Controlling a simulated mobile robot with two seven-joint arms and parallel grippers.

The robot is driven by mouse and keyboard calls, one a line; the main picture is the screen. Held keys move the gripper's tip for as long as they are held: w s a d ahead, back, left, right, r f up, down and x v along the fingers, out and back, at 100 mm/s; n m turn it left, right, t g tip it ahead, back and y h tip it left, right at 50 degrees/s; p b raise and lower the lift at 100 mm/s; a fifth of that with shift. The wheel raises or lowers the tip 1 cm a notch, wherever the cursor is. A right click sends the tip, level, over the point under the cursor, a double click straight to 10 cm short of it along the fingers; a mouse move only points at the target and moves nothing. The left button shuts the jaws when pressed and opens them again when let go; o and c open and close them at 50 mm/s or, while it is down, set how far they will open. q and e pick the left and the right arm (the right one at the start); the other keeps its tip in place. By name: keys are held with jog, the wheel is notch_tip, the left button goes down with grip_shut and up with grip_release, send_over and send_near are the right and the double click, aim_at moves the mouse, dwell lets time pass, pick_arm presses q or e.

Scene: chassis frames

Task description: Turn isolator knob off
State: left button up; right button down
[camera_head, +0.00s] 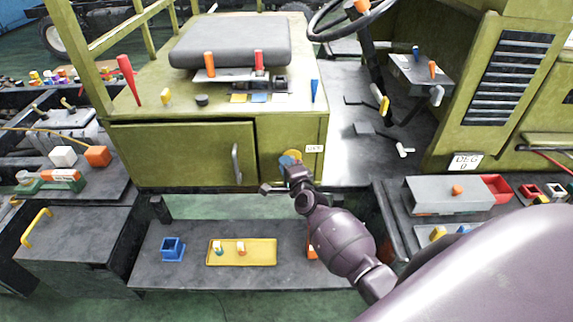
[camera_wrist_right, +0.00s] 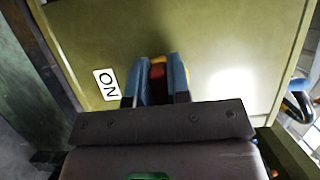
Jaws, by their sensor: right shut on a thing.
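The isolator knob (camera_head: 287,155), with red and yellow parts, sits on the olive front panel of the vehicle, below the seat platform. In the right wrist view the knob (camera_wrist_right: 157,70) shows between the two blue fingers of my right gripper (camera_wrist_right: 156,80), which is shut on it. In the head view my right gripper (camera_head: 292,163) is at the knob and hides part of it. A white label (camera_head: 314,149) is beside the knob; in the wrist view the label (camera_wrist_right: 106,84) reads ON. The knob's exact angle is hard to tell. My left gripper is not in view.
A cabinet door with a grey handle (camera_head: 237,163) is left of the knob. Below is a low dark shelf (camera_head: 200,235) with a blue bin (camera_head: 172,249) and a yellow tray (camera_head: 262,262). A grey box (camera_head: 430,200) stands on the right-hand bench.

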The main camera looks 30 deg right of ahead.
jog(key=shift+f, duration=0.1)
jog(key=c, duration=1.1)
grip_release()
jog(key=s, duration=0.3)
jog(key=s+a, duration=0.1)
jog(key=s, duration=0.6)
jog(key=shift+s+a, duration=0.35)
